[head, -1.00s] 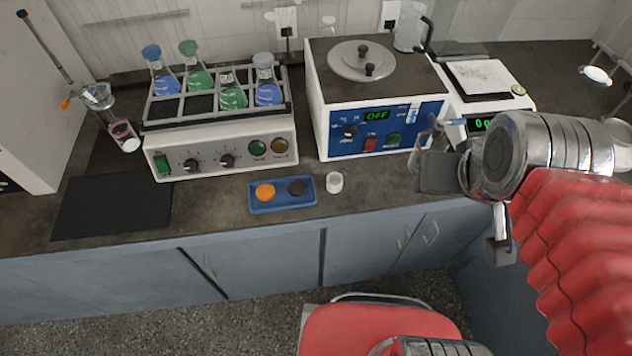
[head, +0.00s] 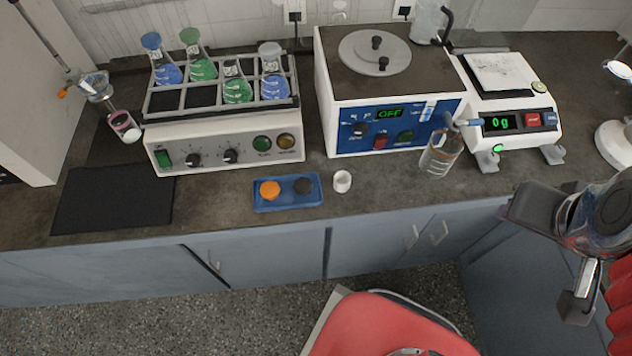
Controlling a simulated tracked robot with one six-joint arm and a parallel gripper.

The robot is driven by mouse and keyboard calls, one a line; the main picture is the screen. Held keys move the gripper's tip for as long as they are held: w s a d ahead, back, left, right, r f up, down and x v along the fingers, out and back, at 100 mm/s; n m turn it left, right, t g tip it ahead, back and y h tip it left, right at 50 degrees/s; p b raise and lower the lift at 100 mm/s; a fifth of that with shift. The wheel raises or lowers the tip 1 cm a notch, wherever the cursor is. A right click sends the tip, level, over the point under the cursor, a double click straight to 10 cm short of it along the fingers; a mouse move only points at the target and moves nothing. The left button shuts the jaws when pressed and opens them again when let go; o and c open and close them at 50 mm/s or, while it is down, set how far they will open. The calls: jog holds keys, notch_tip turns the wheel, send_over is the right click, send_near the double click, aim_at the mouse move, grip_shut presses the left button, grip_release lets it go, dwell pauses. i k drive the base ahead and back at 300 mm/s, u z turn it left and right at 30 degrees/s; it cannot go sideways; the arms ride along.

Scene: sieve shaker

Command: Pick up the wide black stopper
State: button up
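My gripper (head: 553,258) is at the right of the head view, in front of the bench edge and well to the right of the tray. Its two dark fingers are spread wide apart with nothing between them.
A shaker with several flasks (head: 236,92) stands behind the tray. A small white cup (head: 342,181) stands just right of the tray. A glass beaker (head: 440,155), the blue-fronted machine (head: 393,128) and a scale (head: 510,122) stand right. A dark mat (head: 112,200) lies left.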

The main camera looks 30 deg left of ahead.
aim_at(302, 186)
jog(key=z, duration=0.1)
jog(key=k, duration=1.15)
jog(key=u, duration=1.75)
jog(key=i, duration=1)
jog(key=u, duration=0.1)
